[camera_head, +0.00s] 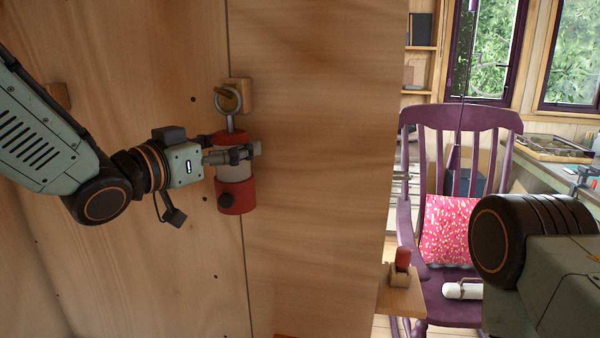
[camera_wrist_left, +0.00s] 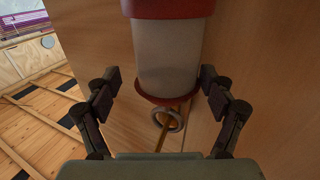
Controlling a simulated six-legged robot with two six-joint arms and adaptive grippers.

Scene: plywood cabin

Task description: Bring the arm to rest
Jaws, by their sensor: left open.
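My left gripper (camera_head: 240,153) comes in from the left in the head view, at a red lantern with a pale middle (camera_head: 235,195). The lantern hangs by its ring from a wooden peg (camera_head: 228,92) on the plywood wall. In the left wrist view the gripper (camera_wrist_left: 160,95) is open, its two fingers apart on either side of the lantern's pale middle (camera_wrist_left: 175,55), with gaps showing. The gripper hides part of the lantern in the head view. Of my right arm only a part shows at the right edge of the head view; its gripper is out of view.
The plywood wall (camera_head: 310,200) stands close behind the lantern. To the right are a purple rocking chair (camera_head: 463,120) with a pink cushion (camera_head: 448,230) and a white bottle (camera_head: 462,291). A small wooden shelf (camera_head: 402,303) holds a red-topped item. A bench (camera_head: 545,150) stands at the far right.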

